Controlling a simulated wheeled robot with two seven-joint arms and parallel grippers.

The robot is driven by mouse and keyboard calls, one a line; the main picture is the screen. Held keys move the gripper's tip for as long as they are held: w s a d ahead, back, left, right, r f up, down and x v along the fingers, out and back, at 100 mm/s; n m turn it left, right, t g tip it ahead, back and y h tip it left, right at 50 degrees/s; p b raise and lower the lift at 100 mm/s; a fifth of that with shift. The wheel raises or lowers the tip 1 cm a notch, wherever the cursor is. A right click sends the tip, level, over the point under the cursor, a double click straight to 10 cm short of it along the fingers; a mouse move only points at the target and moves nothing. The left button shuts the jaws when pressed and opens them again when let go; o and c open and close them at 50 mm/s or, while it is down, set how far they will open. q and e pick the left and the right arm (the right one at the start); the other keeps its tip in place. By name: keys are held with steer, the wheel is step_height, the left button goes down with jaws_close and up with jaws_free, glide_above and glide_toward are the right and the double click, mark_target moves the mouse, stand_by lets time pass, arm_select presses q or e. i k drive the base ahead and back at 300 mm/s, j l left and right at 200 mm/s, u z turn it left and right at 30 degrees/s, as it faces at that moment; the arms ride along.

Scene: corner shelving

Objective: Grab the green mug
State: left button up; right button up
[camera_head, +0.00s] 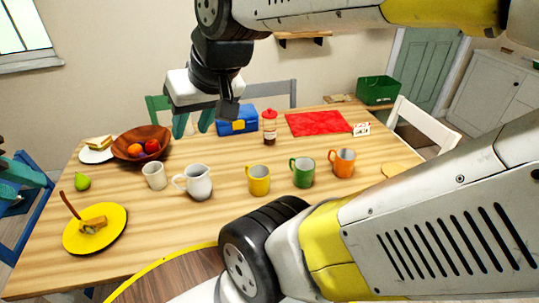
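The green mug (303,173) stands upright on the wooden table, between the yellow mug (259,180) and the orange mug (342,163). Its handle is at its left side. My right gripper (193,122) hangs over the far side of the table, up and to the left of the green mug, pointing down. Its two teal fingers are apart with nothing seen between them. My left gripper (22,172) appears only in part at the left picture edge, far from the mug. Its teal fingers show, but not clearly enough to tell whether it is open.
A white cup (154,175) and white pitcher (195,182) stand left of the mugs. A fruit bowl (128,150), blue box (236,127), bottle (270,132) and red cloth (318,123) lie around. My arm crosses the lower right. Table behind the green mug is clear.

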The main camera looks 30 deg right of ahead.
mark_target(302, 180)
steer(key=z, duration=0.4)
steer(key=l+z, duration=0.1)
steer(key=z, duration=0.3)
steer(key=l+z, duration=0.1)
steer(key=z, duration=0.7)
steer(key=i+j+u, duration=0.2)
steer(key=k+l, duration=0.05)
steer(key=k, duration=0.05)
